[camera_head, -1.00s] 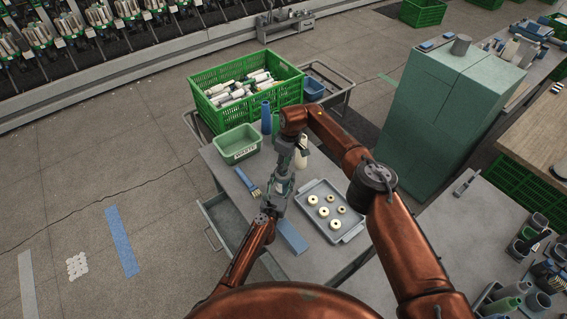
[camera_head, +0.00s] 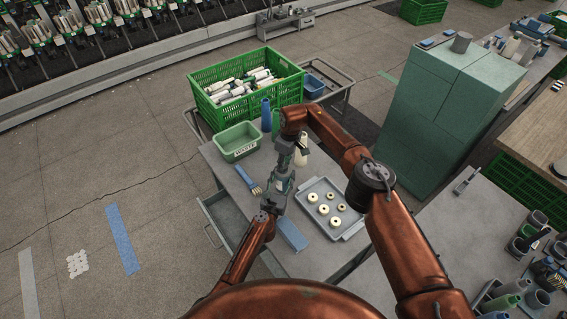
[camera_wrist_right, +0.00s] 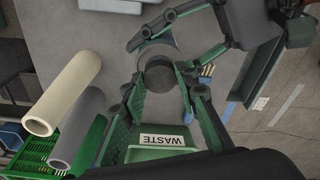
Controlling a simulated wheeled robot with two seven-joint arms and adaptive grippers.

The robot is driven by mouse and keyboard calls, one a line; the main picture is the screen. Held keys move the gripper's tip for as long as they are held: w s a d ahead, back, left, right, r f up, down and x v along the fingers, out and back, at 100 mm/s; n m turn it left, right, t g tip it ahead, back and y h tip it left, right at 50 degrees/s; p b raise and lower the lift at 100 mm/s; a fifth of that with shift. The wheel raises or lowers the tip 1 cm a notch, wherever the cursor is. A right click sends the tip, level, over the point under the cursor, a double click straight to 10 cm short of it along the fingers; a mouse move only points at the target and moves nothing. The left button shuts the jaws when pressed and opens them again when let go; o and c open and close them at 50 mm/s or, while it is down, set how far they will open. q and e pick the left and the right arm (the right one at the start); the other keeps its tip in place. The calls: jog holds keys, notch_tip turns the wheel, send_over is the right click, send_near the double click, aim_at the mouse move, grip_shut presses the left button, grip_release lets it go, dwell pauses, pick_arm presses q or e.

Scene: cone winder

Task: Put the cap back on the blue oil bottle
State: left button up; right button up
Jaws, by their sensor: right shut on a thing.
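My right gripper (camera_wrist_right: 164,78) points down at the work table. Its two green-lined fingers are closed on a dark round piece (camera_wrist_right: 158,74), which looks like the cap. In the head view my right gripper (camera_head: 284,160) meets my left gripper (camera_head: 282,180) end to end above the table. The left gripper also shows at the top of the right wrist view (camera_wrist_right: 172,38), its fingers close around a grey round edge just beyond the dark piece.
A green waste bin (camera_head: 238,153) and a brush (camera_head: 252,186) are on the table (camera_head: 225,178). Upright tubes (camera_head: 266,116) stand at the back. A drawer (camera_head: 222,215) stands open at left.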

pick_arm(q)
grip_shut()
pick_arm(e)
jog(key=shift+f, duration=0.15)
jog(key=m, duration=0.3)
jog(key=o, duration=0.7)
jog(key=shift+c, duration=0.2)
jog(key=shift+r, duration=2.3)
